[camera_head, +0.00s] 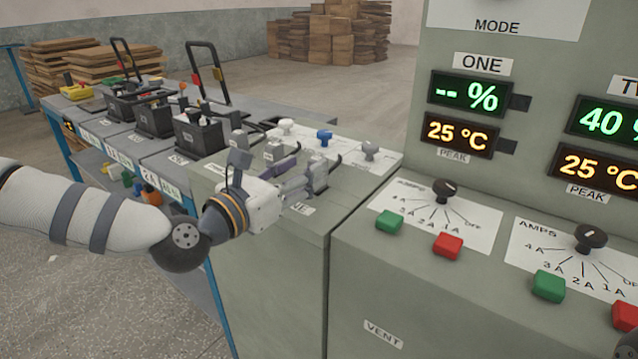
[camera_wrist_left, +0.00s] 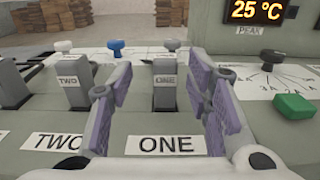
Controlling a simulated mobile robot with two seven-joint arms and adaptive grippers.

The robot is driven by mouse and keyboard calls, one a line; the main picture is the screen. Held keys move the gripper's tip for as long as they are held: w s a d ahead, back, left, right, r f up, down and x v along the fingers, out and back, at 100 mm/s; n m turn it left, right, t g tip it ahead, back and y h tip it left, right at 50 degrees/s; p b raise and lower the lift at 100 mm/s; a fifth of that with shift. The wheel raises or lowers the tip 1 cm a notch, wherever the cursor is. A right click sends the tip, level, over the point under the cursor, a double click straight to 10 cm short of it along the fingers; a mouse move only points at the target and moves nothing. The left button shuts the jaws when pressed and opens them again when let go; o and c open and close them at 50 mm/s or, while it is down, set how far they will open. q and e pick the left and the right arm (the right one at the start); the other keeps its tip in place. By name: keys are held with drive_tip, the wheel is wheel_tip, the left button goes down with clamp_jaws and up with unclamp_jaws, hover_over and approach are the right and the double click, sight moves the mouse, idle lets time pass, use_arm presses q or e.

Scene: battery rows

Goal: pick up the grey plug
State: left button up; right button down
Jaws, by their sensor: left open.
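The grey plug (camera_head: 370,149), with a rounded grey top, stands on a white label plate on the grey bench top. It also shows in the left wrist view (camera_wrist_left: 171,46), beyond the fingers. My left gripper (camera_head: 308,164) is open, low over the bench, nearer and to the left of the plug. In the left wrist view its purple-padded fingers (camera_wrist_left: 160,78) stand apart on either side of a grey upright block (camera_wrist_left: 165,88) with a small label. The gripper is not touching the grey plug.
A blue plug (camera_head: 324,137) and a white plug (camera_head: 286,125) stand left of the grey one. Another grey block (camera_wrist_left: 75,88) labelled TWO is left of the fingers. A tall console (camera_head: 520,60) with displays rises at the right. Black batteries (camera_head: 198,134) stand at the left.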

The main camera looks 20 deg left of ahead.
sight(317, 159)
use_arm(q)
drive_tip(key=x, duration=0.4)
drive_tip(key=shift+w+d+r+b, duration=0.15)
drive_tip(key=shift+d+r+b, duration=0.05)
drive_tip(key=shift+d+b, duration=0.15)
clamp_jaws()
drive_tip(key=shift+r, duration=0.1)
